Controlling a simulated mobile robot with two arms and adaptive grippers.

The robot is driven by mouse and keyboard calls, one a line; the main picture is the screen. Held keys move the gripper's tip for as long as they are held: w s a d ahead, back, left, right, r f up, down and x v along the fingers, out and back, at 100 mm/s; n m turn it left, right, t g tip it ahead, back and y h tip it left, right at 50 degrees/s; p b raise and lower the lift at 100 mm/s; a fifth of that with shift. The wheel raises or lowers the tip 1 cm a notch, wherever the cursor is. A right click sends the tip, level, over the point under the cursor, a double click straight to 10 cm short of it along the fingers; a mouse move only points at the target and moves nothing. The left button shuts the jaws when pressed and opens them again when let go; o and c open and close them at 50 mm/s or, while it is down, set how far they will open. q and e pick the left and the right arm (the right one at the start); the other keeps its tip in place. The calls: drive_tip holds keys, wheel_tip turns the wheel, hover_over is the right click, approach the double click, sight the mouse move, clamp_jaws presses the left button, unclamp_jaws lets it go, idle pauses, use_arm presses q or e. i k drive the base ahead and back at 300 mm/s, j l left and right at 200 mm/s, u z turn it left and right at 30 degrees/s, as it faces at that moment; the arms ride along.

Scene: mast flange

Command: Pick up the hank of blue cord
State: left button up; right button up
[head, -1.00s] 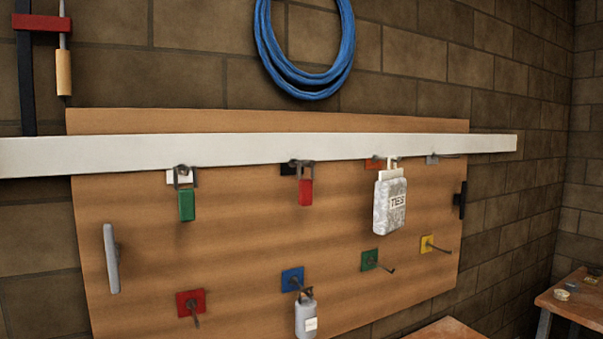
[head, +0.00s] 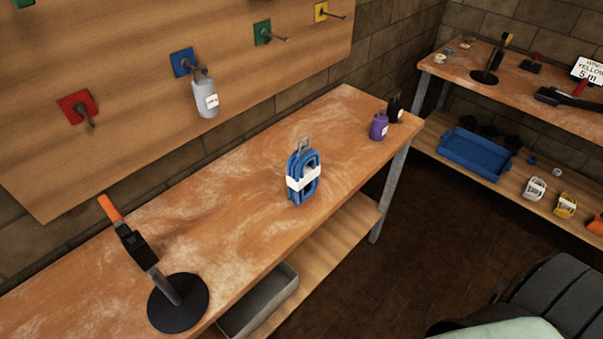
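The hank of blue cord (head: 303,187) stands upright on the wooden workbench (head: 345,118), right of the bench's middle. It is a bundle of blue loops with a white band around its waist and a grey metal loop at the top. Nothing touches it apart from the bench. Neither of my grippers shows in the head view.
A black round-based stand (head: 178,303) with an orange-tipped top is at the bench's near left. A grey tray (head: 262,300) sits below.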

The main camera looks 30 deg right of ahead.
sight(303, 167)
drive_tip(key=k+j, duration=0.15)
drive_tip(key=j, duration=0.25)
drive_tip(key=k+j, duration=0.2)
drive_tip(key=j, duration=0.2)
drive_tip(key=k+j+z, duration=0.1)
drive_tip(key=j, duration=0.3)
drive_tip(key=k, duration=0.05)
